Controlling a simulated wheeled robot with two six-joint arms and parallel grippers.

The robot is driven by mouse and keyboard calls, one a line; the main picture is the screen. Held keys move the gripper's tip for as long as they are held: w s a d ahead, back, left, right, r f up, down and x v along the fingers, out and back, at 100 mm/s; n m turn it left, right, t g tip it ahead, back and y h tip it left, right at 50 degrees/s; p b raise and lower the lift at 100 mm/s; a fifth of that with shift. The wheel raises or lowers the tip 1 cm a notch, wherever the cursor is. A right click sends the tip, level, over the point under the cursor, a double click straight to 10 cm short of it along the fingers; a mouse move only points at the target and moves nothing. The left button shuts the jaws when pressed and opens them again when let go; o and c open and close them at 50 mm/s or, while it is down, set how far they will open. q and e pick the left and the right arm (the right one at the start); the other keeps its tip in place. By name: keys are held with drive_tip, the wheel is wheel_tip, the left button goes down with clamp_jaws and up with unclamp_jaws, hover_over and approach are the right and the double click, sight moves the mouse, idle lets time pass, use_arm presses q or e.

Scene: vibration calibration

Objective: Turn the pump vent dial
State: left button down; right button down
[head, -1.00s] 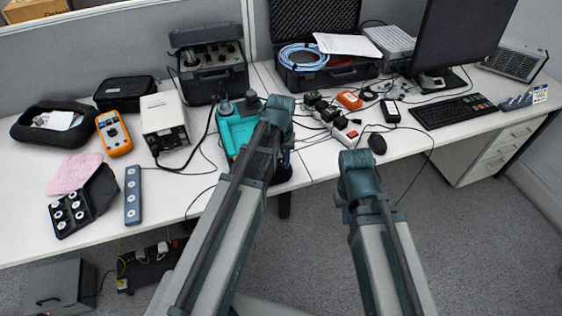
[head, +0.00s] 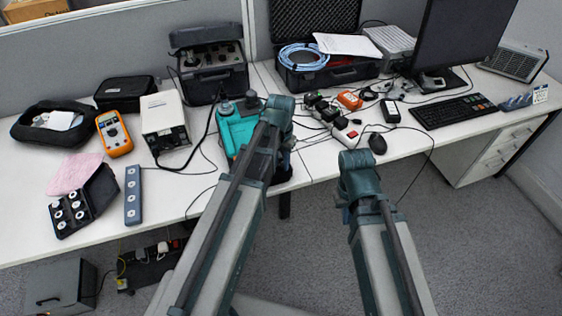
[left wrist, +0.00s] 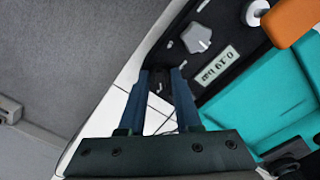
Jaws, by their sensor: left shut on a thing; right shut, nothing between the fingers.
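The pump (head: 227,130) is a teal unit with a dark front panel on the desk, partly hidden behind my left arm in the head view. In the left wrist view its teal body (left wrist: 262,100) fills the right side. The panel carries a grey pointed knob (left wrist: 197,38) beside a display (left wrist: 217,67) reading 0.19 bar. My left gripper (left wrist: 160,75) is at the panel's edge, its blue fingers shut on a small dark part, seemingly the pump vent dial (left wrist: 159,83). The grey knob lies outside the fingers. My right gripper is not in view; only the right arm shows.
An orange multimeter (head: 114,134), a cream box (head: 164,121) and a grey strip (head: 132,196) stand left of the pump. Black adapters and cables (head: 325,110) crowd its right. The desk front (head: 180,195) is partly clear.

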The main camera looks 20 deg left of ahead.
sight(281, 164)
use_arm(q)
drive_tip(key=c, duration=0.6)
unclamp_jaws()
drive_tip(key=shift+r, duration=0.15)
wheel_tip(281, 164, up, 14)
drive_tip(key=p, duration=1.4)
drive_tip(key=shift+f, duration=0.2)
drive_tip(key=shift+d, duration=0.1)
drive_tip(key=s+d+m+y, duration=0.1)
drive_tip(key=s+d, duration=0.9)
drive_tip(key=s, duration=0.4)
drive_tip(key=shift+d, duration=0.25)
drive_tip(key=shift+s, duration=0.1)
